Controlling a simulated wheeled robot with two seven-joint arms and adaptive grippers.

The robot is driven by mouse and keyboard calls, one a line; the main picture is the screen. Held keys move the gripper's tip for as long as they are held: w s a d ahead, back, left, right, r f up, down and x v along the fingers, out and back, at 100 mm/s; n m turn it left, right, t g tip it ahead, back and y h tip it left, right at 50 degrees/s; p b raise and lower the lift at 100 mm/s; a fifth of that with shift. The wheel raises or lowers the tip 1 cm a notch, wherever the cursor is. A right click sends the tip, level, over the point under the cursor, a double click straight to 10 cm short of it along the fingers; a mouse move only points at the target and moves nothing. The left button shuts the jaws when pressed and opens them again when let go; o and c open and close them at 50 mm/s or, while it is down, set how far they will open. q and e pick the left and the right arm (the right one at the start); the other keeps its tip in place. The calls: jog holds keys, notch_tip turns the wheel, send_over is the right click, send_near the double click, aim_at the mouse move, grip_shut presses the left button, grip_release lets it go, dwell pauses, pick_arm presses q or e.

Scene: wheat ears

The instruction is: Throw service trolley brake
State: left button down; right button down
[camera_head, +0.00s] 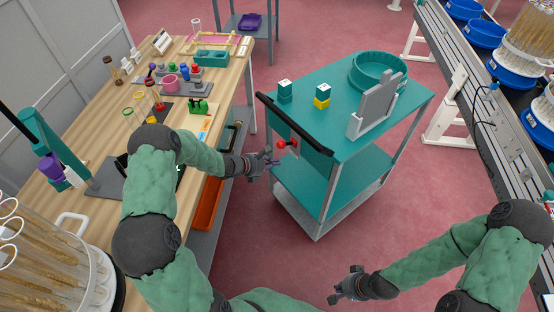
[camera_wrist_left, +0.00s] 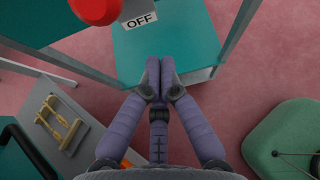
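The teal service trolley (camera_head: 340,108) stands in the middle of the head view, with a black push handle (camera_head: 290,122) along its left end. Below the handle is the brake, a red knob (camera_head: 281,143) beside a small pale plate (camera_head: 293,147). In the left wrist view the red knob (camera_wrist_left: 97,8) is at the top edge, next to a white OFF label (camera_wrist_left: 140,20). My left gripper (camera_wrist_left: 154,75) has its fingertips together with nothing visible between them; it is just below and left of the knob, apart from it. My right gripper (camera_head: 336,293) is low, away from the trolley; its fingers are too small to judge.
The trolley top carries teal, white and yellow blocks (camera_head: 322,98), a round teal tray (camera_head: 378,70) and a grey upright panel (camera_head: 378,103). A cluttered wooden workbench (camera_head: 120,100) is on the left. A conveyor (camera_head: 470,80) is on the right. Pink floor is clear around the trolley's front.

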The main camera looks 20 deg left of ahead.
pick_arm(q)
jog(key=w+r+p+v, duration=0.1)
jog(key=p+v, duration=0.2)
jog(key=v, duration=0.6)
jog(key=shift+s+r, duration=0.2)
jog(key=shift+r, duration=0.1)
